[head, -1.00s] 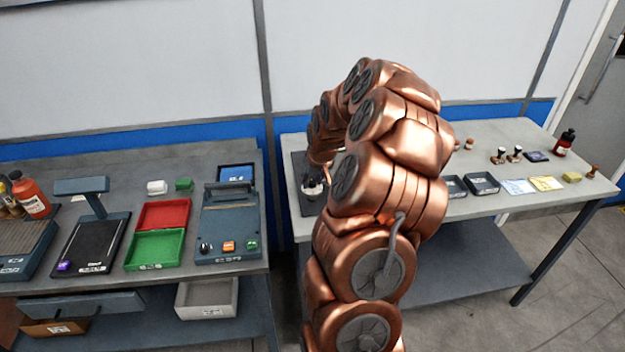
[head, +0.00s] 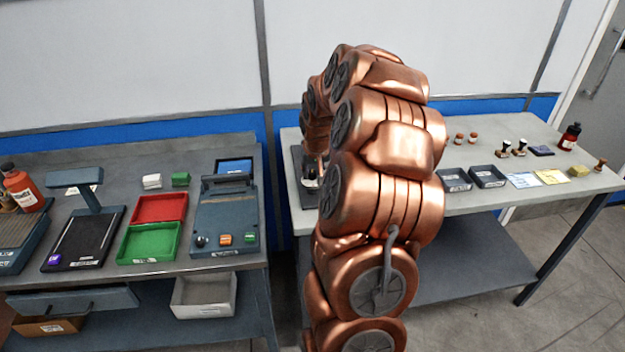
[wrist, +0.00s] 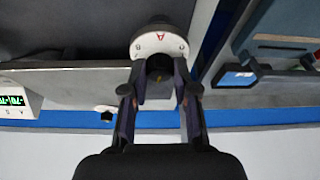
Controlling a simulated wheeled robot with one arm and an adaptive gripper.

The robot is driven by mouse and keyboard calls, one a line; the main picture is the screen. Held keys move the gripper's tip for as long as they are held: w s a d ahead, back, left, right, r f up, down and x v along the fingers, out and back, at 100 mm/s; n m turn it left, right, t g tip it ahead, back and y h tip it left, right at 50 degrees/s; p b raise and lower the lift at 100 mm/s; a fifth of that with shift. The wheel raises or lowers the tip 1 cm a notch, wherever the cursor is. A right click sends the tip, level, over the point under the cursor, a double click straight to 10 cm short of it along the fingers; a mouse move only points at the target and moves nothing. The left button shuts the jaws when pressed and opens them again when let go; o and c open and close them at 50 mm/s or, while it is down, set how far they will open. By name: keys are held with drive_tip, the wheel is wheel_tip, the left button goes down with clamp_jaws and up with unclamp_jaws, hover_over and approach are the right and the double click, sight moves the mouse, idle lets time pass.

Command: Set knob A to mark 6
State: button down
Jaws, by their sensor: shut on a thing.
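Knob A (wrist: 159,66) shows in the wrist view at upper middle, in front of a white dial plate (wrist: 158,44) that carries the letter A and small marks. My gripper (wrist: 160,84) has a finger on each side of the knob and is shut on it. The pointer and the mark it stands at are too small and shaded to read. In the head view my copper arm hides the gripper and the knob. A dark panel (head: 298,158) shows just left of the arm, on the right bench.
A white box with green digits (wrist: 14,101) stands at the wrist view's left. In the head view, a blue-grey device (head: 225,218) and red (head: 158,207) and green (head: 149,242) trays lie on the left bench. Black trays (head: 488,176) lie right of my arm.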

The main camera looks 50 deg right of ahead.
drive_tip(key=m+b, duration=0.1)
drive_tip(key=b, duration=0.1)
drive_tip(key=m+h+b, duration=0.1)
drive_tip(key=m+b, duration=0.1)
drive_tip(key=b, duration=0.1)
drive_tip(key=m+g+b, duration=0.1)
drive_tip(key=b, duration=0.1)
drive_tip(key=shift+w+f+m, duration=0.15)
drive_tip(key=shift+f+m, duration=0.15)
drive_tip(key=shift+f, duration=0.05)
drive_tip(key=m+b, duration=0.1)
drive_tip(key=b, duration=0.1)
drive_tip(key=m+g+h+b, duration=0.1)
drive_tip(key=m+b, duration=0.1)
drive_tip(key=shift+w+a+r+m, duration=0.1)
drive_tip(key=shift+a+r+m, duration=0.05)
drive_tip(key=shift+m, duration=0.15)
drive_tip(key=shift+r+m+g+b, duration=0.15)
drive_tip(key=shift+m+g+b, duration=0.25)
drive_tip(key=shift+m+b, duration=0.15)
drive_tip(key=c, duration=0.9)
unclamp_jaws()
drive_tip(key=shift+r, duration=0.1)
drive_tip(key=shift+v, duration=5.95)
